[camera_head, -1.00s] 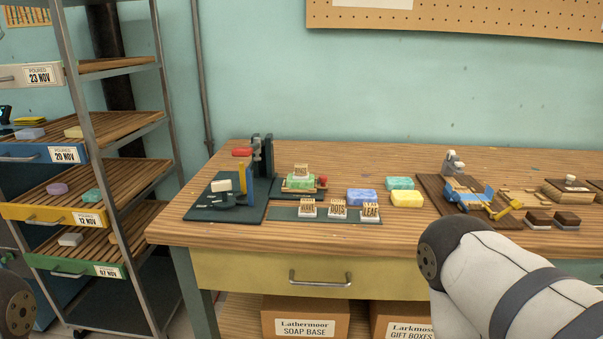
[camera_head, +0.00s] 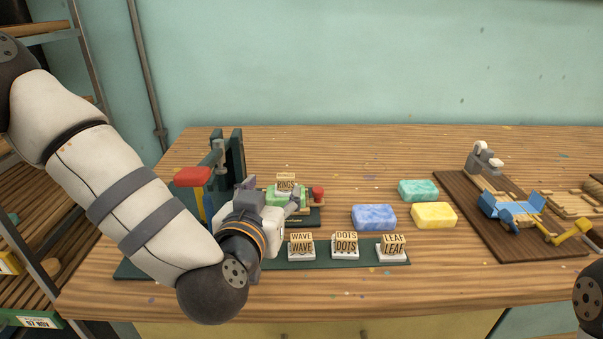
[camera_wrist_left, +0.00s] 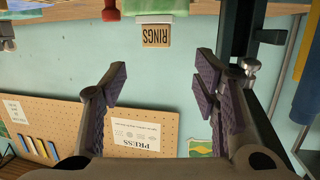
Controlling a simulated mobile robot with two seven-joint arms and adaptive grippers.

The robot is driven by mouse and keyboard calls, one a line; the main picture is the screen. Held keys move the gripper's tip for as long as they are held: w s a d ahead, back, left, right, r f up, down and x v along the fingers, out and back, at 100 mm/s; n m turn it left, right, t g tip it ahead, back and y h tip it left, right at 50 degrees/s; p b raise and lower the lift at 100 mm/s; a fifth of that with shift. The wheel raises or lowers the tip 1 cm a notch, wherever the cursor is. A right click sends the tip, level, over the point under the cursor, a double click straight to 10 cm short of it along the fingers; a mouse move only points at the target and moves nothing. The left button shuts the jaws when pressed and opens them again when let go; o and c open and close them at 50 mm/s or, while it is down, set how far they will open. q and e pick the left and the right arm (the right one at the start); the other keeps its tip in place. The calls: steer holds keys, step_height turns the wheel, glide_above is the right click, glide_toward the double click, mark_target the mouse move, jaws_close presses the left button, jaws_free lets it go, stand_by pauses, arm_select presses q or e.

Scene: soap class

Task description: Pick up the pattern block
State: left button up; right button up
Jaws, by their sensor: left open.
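The RINGS pattern block (camera_head: 286,185) is a small tan block lettered RINGS, on a pale base. It sits by the green soap (camera_head: 270,197) on a small stand at the back left of the bench. In the left wrist view the RINGS block (camera_wrist_left: 156,33) appears upside down, just beyond and between my fingertips. My left gripper (camera_head: 274,196) is open and empty, its fingers apart in the left wrist view (camera_wrist_left: 163,72). In the head view it partly hides the soap and stand. WAVE (camera_head: 301,246), DOTS (camera_head: 345,244) and LEAF (camera_head: 392,247) blocks stand in front.
A dark upright press frame (camera_head: 236,160) with a red-topped handle (camera_head: 192,177) stands close left of the gripper. Blue (camera_head: 374,217), yellow (camera_head: 434,215) and teal (camera_head: 418,190) soaps lie to the right. A brown board (camera_head: 480,225) with tools lies farther right. The front bench strip is clear.

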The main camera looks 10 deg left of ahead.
mark_target(285, 177)
arm_select(q)
steer(key=x, duration=0.2)
steer(key=shift+w+f, duration=0.3)
steer(key=shift+f, duration=0.05)
steer(key=x, duration=0.2)
steer(key=b+x, duration=0.1)
steer(key=x, duration=0.3)
steer(key=shift+w+d, duration=0.2)
steer(key=shift+w, duration=0.25)
steer(key=shift+r, duration=0.1)
steer(key=shift+c, duration=0.8)
steer(key=c, duration=1.1)
arm_select(e)
steer(key=s+f, duration=0.2)
steer(key=shift+s+d+g, duration=0.1)
steer(key=shift+s+g, duration=0.2)
steer(key=shift+s, duration=0.1)
